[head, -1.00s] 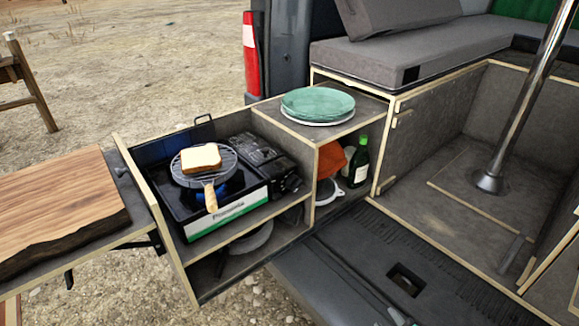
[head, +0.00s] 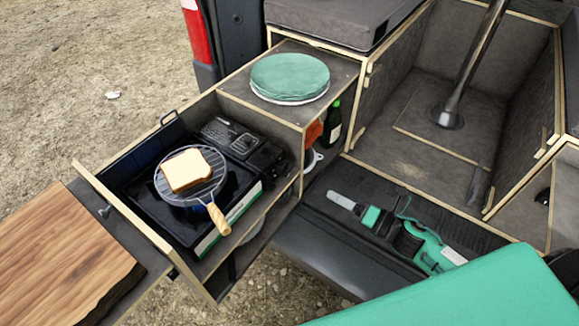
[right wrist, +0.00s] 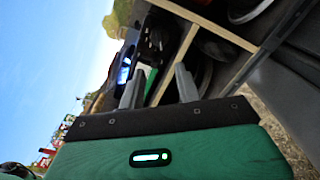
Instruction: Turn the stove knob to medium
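The black portable stove (head: 140,190) sits in the pull-out drawer, with a green-and-white front label. Its control section (head: 240,145) is at the right end; a dark lump at its front corner may be the knob, but I cannot make out its setting. A round grill with a wooden handle (head: 218,218) and a bread slice (head: 186,170) rests over the burner. My right gripper (head: 341,200) is over the tailgate, right of the stove and apart from it. In the right wrist view its two grey fingers (right wrist: 160,75) are spread and empty. My left gripper is not in view.
Green plates (head: 289,76) are stacked on the cabinet top right of the stove. A green bottle (head: 332,125) and an orange item stand in the shelf below. A wooden board (head: 60,255) lies at the left. A metal post (head: 470,65) rises in the van.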

